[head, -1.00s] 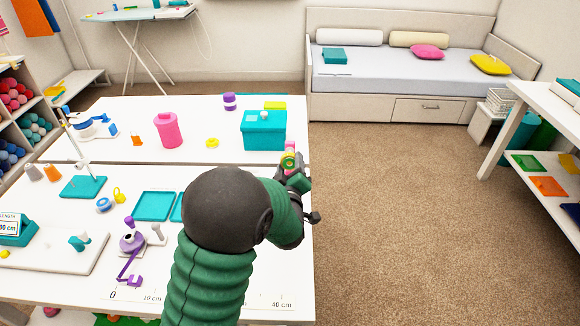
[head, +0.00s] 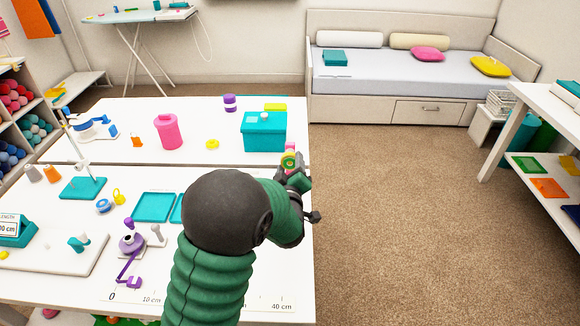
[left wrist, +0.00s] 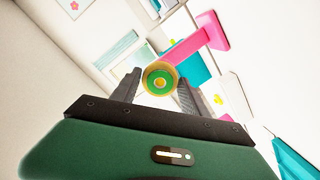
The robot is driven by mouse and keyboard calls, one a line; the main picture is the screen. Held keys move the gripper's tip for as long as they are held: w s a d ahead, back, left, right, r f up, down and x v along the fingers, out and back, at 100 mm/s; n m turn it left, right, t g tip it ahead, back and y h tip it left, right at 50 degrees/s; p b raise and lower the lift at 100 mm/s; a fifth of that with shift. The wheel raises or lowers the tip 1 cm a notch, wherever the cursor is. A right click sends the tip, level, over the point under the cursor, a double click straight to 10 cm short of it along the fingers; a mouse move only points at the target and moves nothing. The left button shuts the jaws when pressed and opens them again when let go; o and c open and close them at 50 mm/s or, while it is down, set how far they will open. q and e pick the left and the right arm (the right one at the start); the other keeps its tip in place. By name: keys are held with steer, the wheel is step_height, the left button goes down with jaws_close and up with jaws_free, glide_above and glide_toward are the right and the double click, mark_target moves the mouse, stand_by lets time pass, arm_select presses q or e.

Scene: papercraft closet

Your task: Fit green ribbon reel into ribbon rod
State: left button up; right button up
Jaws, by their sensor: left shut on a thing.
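The green ribbon reel (head: 288,162), a small ring with a yellowish rim, is held between the fingers of my left gripper (head: 296,172), right of the teal box. In the left wrist view the reel (left wrist: 160,78) sits face-on between the two fingertips (left wrist: 158,88), with an orange spot at its centre. A pink rod (left wrist: 184,48) with a flat pink base (left wrist: 212,30), apparently the ribbon rod, shows just behind the reel. Whether the rod enters the reel's hole cannot be told. In the head view only a little pink shows above the reel. My right gripper is out of view.
The teal box (head: 264,132) stands close left of the gripper. Open carpet (head: 400,220) lies right of the table edge.

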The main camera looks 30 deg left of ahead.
arm_select(q)
steer(key=shift+b+x, duration=1)
steer(key=shift+x, duration=0.75)
stand_by(2.0)
steer(key=o, duration=1.4)
steer(key=shift+o, duration=0.2)
steer(key=shift+s, duration=0.1)
steer(key=b+v, duration=0.9)
steer(key=v, duration=0.7)
steer(key=shift+s+d+b, duration=0.2)
steer(key=shift+d+b, duration=0.05)
steer(key=shift+b, duration=0.15)
